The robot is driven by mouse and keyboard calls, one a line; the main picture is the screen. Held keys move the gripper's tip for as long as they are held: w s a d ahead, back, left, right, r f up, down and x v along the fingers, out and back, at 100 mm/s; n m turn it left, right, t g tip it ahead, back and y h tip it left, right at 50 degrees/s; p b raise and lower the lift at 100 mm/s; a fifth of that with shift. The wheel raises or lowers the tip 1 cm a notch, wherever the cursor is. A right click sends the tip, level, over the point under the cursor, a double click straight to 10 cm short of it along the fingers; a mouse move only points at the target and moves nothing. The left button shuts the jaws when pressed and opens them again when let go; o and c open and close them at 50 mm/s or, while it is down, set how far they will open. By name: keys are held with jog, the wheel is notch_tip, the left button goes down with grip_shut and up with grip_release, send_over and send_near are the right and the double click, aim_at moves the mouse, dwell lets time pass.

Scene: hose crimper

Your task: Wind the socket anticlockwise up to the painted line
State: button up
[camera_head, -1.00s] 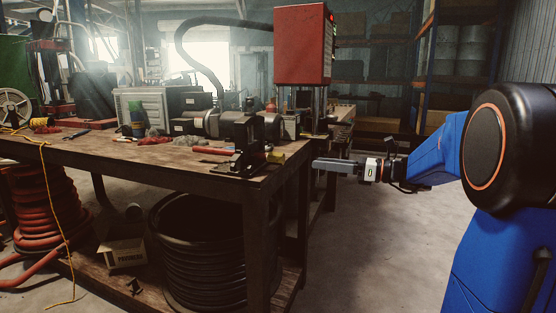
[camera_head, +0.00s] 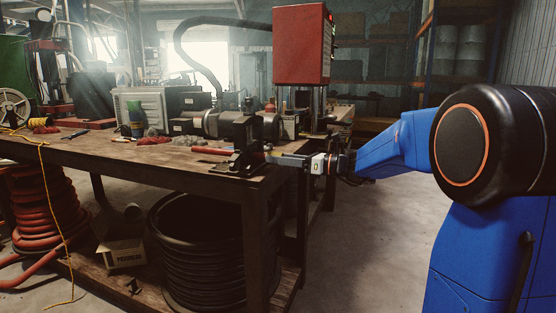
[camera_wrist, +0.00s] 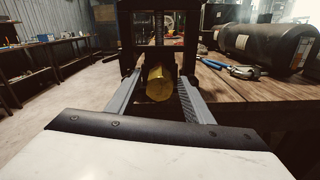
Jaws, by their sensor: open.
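A brass-yellow faceted piece, which looks like the socket (camera_wrist: 158,84), faces me in the wrist view. It sits in a black upright fixture (camera_wrist: 160,30) at the bench edge. My gripper (camera_wrist: 160,78) is open, with one finger on each side of the brass piece. I cannot tell whether either finger touches it. In the head view my gripper (camera_head: 272,157) reaches the bench's right corner beside the black fixture (camera_head: 244,150), and the brass piece is hidden there. I cannot make out a painted line in either view.
The wooden bench (camera_head: 130,158) carries a red-handled tool, rags and machine parts. A dark cylinder (camera_wrist: 262,42) and blue-handled pliers (camera_wrist: 213,63) lie on the bench to the right in the wrist view. A red machine (camera_head: 302,45) stands behind. The floor right of the bench is clear.

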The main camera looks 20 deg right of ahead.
jog(key=shift+w+a, duration=0.25)
jog(key=shift+a, duration=0.1)
jog(key=c, duration=1)
jog(key=shift+c, duration=0.2)
jog(key=n, duration=0.4)
jog(key=shift+n, duration=1.7)
jog(key=shift+n, duration=0.3)
